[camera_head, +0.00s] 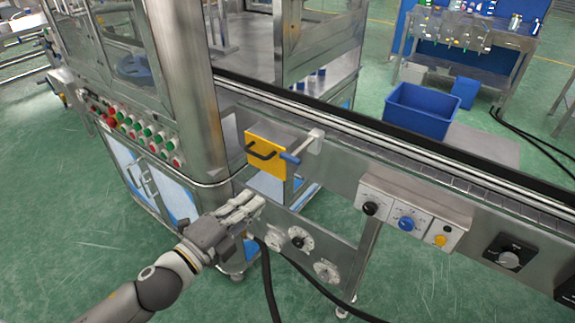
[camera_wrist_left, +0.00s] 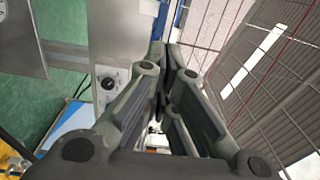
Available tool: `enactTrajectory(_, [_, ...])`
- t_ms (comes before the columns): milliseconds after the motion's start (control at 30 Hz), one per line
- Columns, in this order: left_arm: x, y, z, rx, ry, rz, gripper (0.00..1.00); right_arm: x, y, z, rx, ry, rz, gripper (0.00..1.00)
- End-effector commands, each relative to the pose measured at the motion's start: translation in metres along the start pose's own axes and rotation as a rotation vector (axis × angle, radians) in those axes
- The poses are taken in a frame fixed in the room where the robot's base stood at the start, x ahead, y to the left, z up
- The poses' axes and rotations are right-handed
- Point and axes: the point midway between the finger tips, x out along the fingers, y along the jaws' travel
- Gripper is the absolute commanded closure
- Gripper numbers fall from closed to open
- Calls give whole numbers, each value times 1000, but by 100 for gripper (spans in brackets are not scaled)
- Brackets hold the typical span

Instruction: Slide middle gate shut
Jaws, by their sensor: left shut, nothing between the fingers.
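A yellow panel (camera_head: 268,168) with a black bar handle (camera_head: 261,152) is mounted on the side of the conveyor in the head view. It appears to be the gate; I cannot tell how far along its travel it stands. A blue-tipped lever (camera_head: 290,158) on a pale metal bracket sits right beside it. My left gripper (camera_head: 256,203) is below and slightly left of the panel, apart from the handle. In the left wrist view its fingers (camera_wrist_left: 166,52) are together with nothing between them. My right gripper is not seen.
A metal machine cabinet (camera_head: 185,90) with red and green buttons (camera_head: 135,132) stands left. The conveyor rail (camera_head: 400,150) runs to the lower right. A control box (camera_head: 412,210), dials (camera_head: 298,238) and black cables (camera_head: 268,285) are near the arm. A blue crate (camera_head: 422,110) stands behind.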

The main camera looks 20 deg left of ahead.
Motion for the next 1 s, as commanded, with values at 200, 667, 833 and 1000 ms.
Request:
enactTrajectory(200, [24,-3,1,1,-2,-2,100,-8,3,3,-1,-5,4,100])
enactTrajectory(667, [85,-3,1,-2,-2,-2,100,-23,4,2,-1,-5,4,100])
enactTrajectory(833, [108,-2,1,-2,-2,0,100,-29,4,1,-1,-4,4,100])
enactTrajectory(1000, [125,-1,1,-1,-2,1,100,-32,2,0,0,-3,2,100])
